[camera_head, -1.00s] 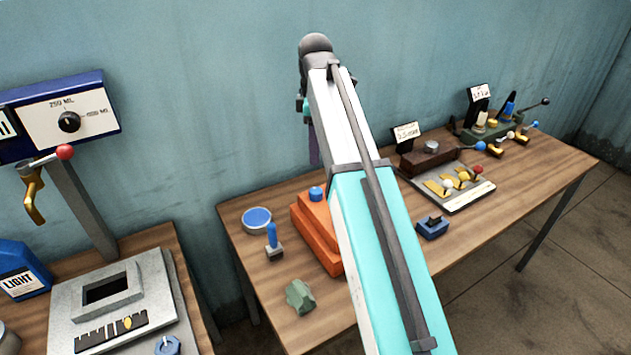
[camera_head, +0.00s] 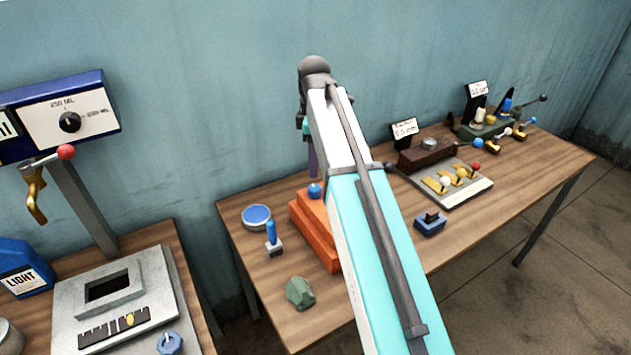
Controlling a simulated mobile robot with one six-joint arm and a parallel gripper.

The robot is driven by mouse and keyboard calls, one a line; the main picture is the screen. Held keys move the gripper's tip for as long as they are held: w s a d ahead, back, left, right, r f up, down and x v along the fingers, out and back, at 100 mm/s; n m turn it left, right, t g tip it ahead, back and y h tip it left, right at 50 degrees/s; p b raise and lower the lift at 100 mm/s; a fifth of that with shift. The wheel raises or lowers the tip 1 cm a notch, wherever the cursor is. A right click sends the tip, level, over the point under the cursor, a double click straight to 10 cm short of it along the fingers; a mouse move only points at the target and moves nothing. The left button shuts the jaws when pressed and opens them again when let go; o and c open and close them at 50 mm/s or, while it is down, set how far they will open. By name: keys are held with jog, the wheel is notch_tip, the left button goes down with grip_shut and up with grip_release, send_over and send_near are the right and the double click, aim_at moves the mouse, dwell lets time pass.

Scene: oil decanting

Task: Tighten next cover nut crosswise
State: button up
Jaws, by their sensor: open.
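My gripper (camera_head: 313,162) hangs below the far end of my arm, seen as a narrow purple part; most of it is hidden behind the arm. Its lower end appears just above a blue knob (camera_head: 315,191) on an orange stepped block (camera_head: 312,232). I cannot tell from this view whether they touch. My arm covers the right side of that block. I cannot make out any cover nut for certain. Nothing is visibly held.
A blue-topped round tin (camera_head: 257,217), a blue-handled tool (camera_head: 272,238) and a green lump (camera_head: 299,292) lie left of the arm. A small blue block (camera_head: 430,224) and a grey lever plate (camera_head: 452,184) stand right. A grey housing (camera_head: 110,288) stands on the left table.

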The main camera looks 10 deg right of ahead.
aim_at(314, 187)
jog(key=shift+f+p, duration=1.1)
jog(key=shift+f, duration=3.25)
jog(key=shift+d, duration=0.1)
jog(key=c, duration=1)
jog(key=shift+c, duration=0.2)
